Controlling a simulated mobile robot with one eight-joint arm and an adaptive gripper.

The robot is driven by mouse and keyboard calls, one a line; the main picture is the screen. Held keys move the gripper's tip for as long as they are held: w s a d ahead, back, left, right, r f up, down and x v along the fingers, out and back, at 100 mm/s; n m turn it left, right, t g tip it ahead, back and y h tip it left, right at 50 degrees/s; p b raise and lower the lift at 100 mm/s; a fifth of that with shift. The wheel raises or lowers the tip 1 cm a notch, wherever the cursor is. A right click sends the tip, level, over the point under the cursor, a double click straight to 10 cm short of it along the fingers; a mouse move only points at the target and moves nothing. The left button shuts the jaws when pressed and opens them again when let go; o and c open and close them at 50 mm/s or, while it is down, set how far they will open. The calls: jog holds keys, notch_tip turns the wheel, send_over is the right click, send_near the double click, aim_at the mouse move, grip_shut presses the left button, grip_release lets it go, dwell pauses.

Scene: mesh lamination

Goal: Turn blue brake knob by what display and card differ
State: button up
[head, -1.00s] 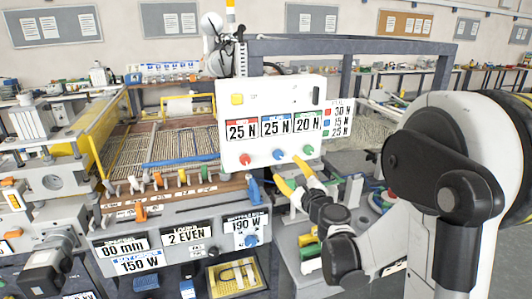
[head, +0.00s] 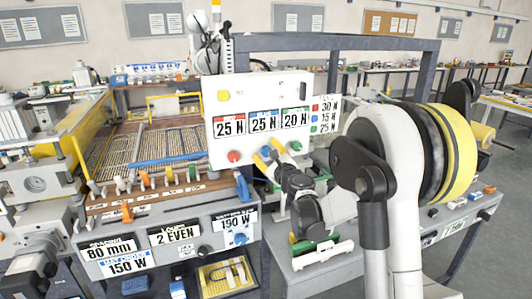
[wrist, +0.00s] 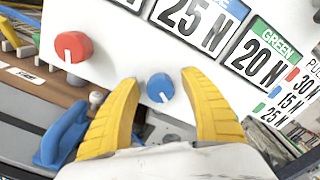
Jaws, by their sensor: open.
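The white brake panel (head: 222,158) has three displays: red 25 N (head: 229,126), blue 25 N (head: 263,122) and green 20 N (head: 296,118). The card (head: 325,114) on its right edge lists red 30 N, blue 15 N and green 25 N. The blue knob (wrist: 160,88) sits between the red knob (wrist: 73,47) and the green knob (head: 295,146). My gripper (wrist: 160,80) is open, its yellow fingers on either side of the blue knob in the wrist view. Contact cannot be told. In the head view my gripper (head: 268,155) partly hides the blue knob.
A blue lever (head: 242,187) stands left of my gripper, also close in the wrist view (wrist: 62,135). A lower panel (head: 180,258) carries readouts such as 190 W and 2 EVEN. The mesh machine lies to the left. A grey bench (head: 330,275) stands below my arm.

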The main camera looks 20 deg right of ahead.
grip_shut()
jog(key=shift+n, duration=0.3)
jog(key=n, duration=0.3)
jog(key=shift+b, duration=0.4)
jog(key=n, duration=0.4)
jog(key=shift+f, duration=0.1)
jog(key=n+b, duration=0.1)
jog(key=n, duration=0.2)
jog(key=shift+n, duration=0.3)
jog(key=shift+f+n, duration=0.1)
jog(key=shift+n, duration=1.8)
